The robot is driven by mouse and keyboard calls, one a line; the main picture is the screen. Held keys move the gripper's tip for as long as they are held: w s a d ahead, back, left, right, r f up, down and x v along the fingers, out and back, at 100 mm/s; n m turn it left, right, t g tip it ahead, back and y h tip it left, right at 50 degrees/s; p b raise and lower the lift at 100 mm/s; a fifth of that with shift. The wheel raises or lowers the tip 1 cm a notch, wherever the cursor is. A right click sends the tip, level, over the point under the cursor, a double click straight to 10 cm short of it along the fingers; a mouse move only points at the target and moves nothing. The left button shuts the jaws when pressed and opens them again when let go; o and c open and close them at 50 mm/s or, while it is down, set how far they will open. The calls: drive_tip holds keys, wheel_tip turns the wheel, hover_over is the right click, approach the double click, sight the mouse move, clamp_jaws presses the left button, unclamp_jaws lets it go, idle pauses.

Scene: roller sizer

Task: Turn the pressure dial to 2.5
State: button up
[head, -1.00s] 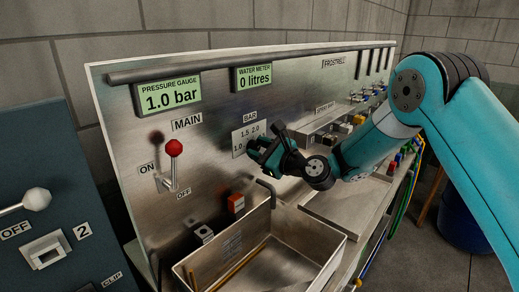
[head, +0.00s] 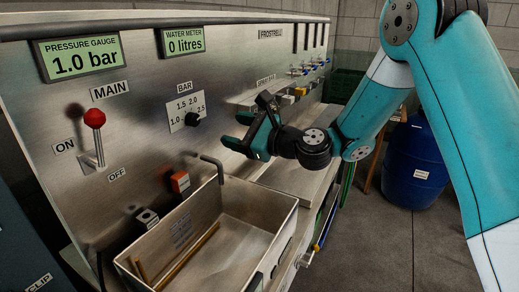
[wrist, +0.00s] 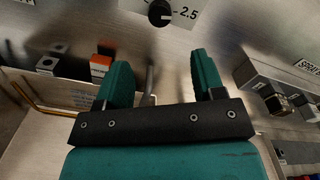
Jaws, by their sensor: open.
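The pressure dial (head: 192,119) is a small black knob on a white plate (head: 185,108) marked BAR, with 1.0, 1.5, 2.0 and 2.5 around it. The dial also shows at the top edge of the wrist view (wrist: 159,13), beside the 2.5 label; I cannot clearly tell where it points. The pressure gauge display (head: 78,57) reads 1.0 bar. My gripper (head: 242,132) is open and empty, apart from the dial, to its right and lower in the head view. Its teal fingers (wrist: 161,62) stand apart in the wrist view, below the dial.
The MAIN lever (head: 94,135) with a red knob is left of the dial. A bent pipe (head: 212,165), an orange switch (head: 180,182) and an open metal tray (head: 284,212) are below. Valves (head: 305,70) line the panel's right. A blue barrel (head: 415,165) stands on the floor.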

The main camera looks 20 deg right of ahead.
drive_tip(key=b+v, duration=0.1)
drive_tip(key=v, duration=0.5)
drive_tip(key=shift+b, duration=0.4)
drive_tip(key=shift+s+r, duration=0.1)
